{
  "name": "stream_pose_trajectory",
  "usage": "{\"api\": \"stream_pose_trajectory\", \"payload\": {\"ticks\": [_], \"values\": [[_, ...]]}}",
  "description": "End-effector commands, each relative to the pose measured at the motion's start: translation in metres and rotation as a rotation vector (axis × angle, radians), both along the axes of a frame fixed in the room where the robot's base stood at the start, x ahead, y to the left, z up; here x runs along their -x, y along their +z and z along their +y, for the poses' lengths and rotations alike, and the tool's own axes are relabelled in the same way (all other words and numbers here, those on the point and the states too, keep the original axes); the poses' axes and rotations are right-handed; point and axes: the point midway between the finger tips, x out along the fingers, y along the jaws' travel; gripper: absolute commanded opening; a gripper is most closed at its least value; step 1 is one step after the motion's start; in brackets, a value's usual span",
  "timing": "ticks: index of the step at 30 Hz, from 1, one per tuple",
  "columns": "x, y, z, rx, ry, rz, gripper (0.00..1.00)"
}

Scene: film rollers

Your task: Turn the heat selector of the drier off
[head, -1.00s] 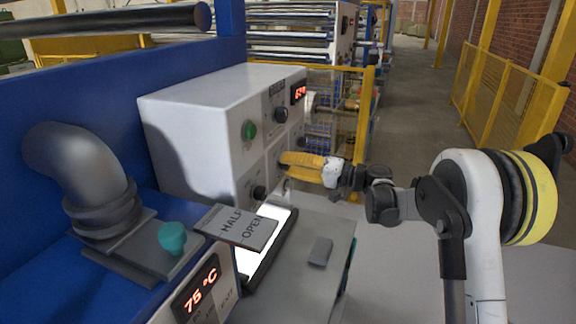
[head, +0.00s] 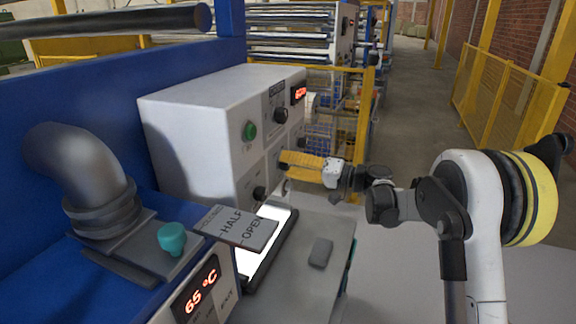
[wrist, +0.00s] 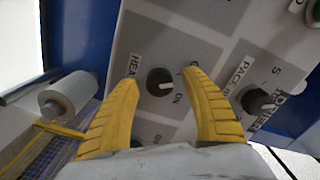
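The heat selector (wrist: 159,82) is a round dark knob on a grey panel, under a partly covered label starting "HEA". An "ON" mark sits beside its lower right. I cannot tell exactly where its pointer aims. My gripper (wrist: 161,80) is open, its two yellow fingers on either side of the knob in the wrist view; contact cannot be told. In the head view my gripper (head: 285,162) is at the front of the white drier control box (head: 205,130) and hides the heat selector.
A second dark knob (wrist: 258,101) sits right of the heat selector. The box also has a green button (head: 250,130), an upper black knob (head: 281,115) and a red display (head: 299,93). A tilted sign (head: 240,228) and a temperature display (head: 200,290) reading 65 °C are nearer.

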Motion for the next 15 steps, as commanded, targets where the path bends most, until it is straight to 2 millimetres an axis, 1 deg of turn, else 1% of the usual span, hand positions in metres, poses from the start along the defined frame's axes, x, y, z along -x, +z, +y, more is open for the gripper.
{"api": "stream_pose_trajectory", "payload": {"ticks": [4,7,11,15], "values": [[0.0,0.0,-0.002,0.0,0.0,0.0,0.55],[0.003,0.0,-0.01,0.001,-0.001,0.0,0.55],[0.012,0.0,-0.033,0.001,-0.003,0.0,0.55],[0.022,0.0,-0.065,0.0,-0.004,0.0,0.55]]}}
